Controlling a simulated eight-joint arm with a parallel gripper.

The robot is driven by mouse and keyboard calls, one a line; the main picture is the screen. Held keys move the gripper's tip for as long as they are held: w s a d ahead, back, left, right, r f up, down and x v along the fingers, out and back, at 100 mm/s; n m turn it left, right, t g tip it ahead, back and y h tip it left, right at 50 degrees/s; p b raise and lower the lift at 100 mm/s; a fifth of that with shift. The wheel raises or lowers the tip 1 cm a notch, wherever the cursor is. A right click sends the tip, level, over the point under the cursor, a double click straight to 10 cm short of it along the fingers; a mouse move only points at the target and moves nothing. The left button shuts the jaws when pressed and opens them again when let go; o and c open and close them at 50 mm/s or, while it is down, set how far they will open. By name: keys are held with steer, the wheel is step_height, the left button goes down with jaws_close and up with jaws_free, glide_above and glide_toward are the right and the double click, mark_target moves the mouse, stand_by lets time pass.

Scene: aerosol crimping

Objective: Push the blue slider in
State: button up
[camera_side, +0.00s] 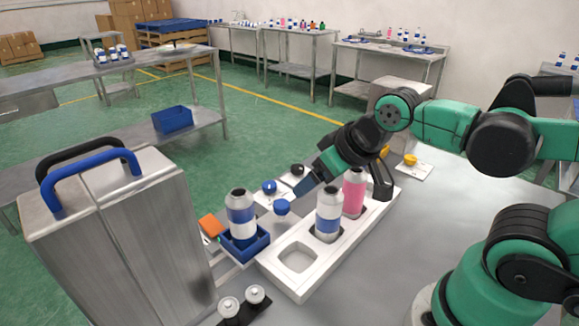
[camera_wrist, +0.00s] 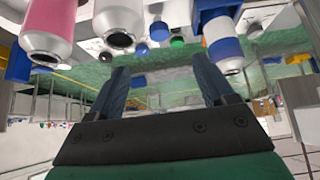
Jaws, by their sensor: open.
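The blue slider (camera_side: 263,243) is a small blue holder on a pale rail at the left end of the white tray. A silver can with a blue and white band (camera_side: 241,215) stands upright in it. An orange block (camera_side: 211,226) sits beside the slider, on its left. My gripper (camera_side: 306,187) is above the white tray, to the right of the slider and apart from it. In the wrist view its two fingers (camera_wrist: 163,88) are spread with nothing between them. The slider (camera_wrist: 213,10) also appears at the top right there, partly hidden by the can.
The white tray (camera_side: 297,258) has an empty pocket near the slider, then a blue-banded can (camera_side: 329,214) and a pink can (camera_side: 354,192). Blue knobs (camera_side: 282,207) stand close behind. A metal box with blue and black handles (camera_side: 115,235) stands at the left.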

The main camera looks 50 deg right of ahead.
steer(key=shift+c, duration=0.2)
steer(key=m+g, duration=0.7)
steer(key=m, duration=0.9)
glide_above(281, 203)
steer(key=f, duration=0.2)
steer(key=shift+s+f, duration=0.35)
steer(key=shift+f, duration=0.05)
steer(key=shift+w+f+m, duration=0.2)
steer(key=shift+f+m, duration=0.1)
steer(key=shift+m, duration=0.3)
steer(key=shift+w+f+m, duration=0.1)
steer(key=shift+f+m, duration=0.3)
steer(key=shift+f, duration=2.6)
jaws_close()
